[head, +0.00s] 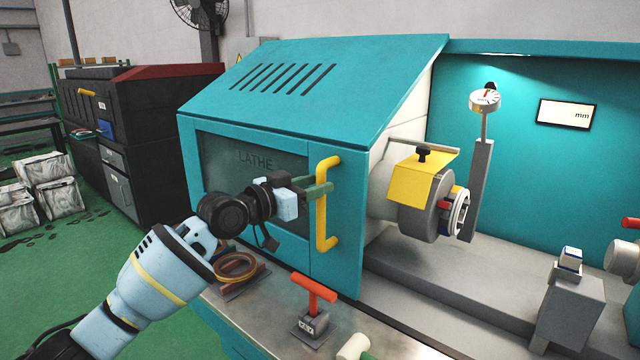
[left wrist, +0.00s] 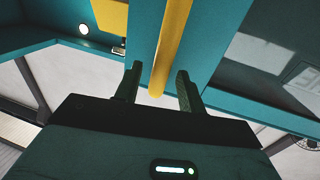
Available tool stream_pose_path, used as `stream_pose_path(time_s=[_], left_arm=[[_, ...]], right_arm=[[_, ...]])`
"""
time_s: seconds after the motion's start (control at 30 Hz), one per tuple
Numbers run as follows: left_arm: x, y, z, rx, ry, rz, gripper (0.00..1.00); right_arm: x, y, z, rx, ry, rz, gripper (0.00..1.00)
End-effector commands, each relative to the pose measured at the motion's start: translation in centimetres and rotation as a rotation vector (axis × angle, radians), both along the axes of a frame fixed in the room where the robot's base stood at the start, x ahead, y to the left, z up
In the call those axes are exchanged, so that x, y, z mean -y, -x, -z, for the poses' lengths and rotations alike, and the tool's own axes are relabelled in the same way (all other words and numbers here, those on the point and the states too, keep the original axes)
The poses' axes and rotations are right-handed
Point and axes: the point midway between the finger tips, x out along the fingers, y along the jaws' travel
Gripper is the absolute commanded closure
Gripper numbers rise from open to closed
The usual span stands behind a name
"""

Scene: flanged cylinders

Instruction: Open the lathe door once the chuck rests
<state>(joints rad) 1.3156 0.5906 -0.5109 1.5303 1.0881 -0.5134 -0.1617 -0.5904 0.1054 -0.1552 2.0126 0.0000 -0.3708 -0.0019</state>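The teal lathe door (head: 347,245) carries a dark window marked LATHE (head: 254,160) and an upright yellow handle (head: 321,210). My left gripper (head: 322,187) is at the upper part of this handle. In the left wrist view, the yellow handle (left wrist: 172,45) runs between the two fingers of my open left gripper (left wrist: 158,82), with a gap on each side. The chuck (head: 437,208) shows to the right of the door, under a yellow guard (head: 421,179). Its outline is sharp, but one picture cannot show whether it turns. My right gripper is not in view.
A dial gauge (head: 485,99) stands on a post right of the chuck. A red T-handled key (head: 315,290) and brown rings (head: 238,268) sit on the front ledge below the door. A small display (head: 566,114) hangs on the back panel. Green floor lies open at left.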

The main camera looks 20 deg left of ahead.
Motion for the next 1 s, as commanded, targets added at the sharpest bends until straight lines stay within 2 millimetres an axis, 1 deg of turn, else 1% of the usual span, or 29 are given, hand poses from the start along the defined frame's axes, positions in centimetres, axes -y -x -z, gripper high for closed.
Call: stream_pose_path(time_s=[0.03,0.2,0.4,0.53,1.0], left_arm=[[-0.6,0.7,0.1,0.0,-0.002,-0.002,0.6],[-1.8,2.8,0.2,-0.001,-0.004,-0.002,0.6],[-2.7,4.4,0.1,0.0,-0.001,-0.001,0.6],[-2.8,4.7,0.0,0.001,-0.001,0.0,0.6],[-2.8,4.7,0.0,0.0,0.0,-0.001,0.6]], right_arm=[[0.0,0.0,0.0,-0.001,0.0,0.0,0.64],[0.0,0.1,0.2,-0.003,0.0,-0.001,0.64],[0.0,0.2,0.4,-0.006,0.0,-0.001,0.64],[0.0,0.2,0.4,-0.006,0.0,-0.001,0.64],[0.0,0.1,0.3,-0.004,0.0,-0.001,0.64]])
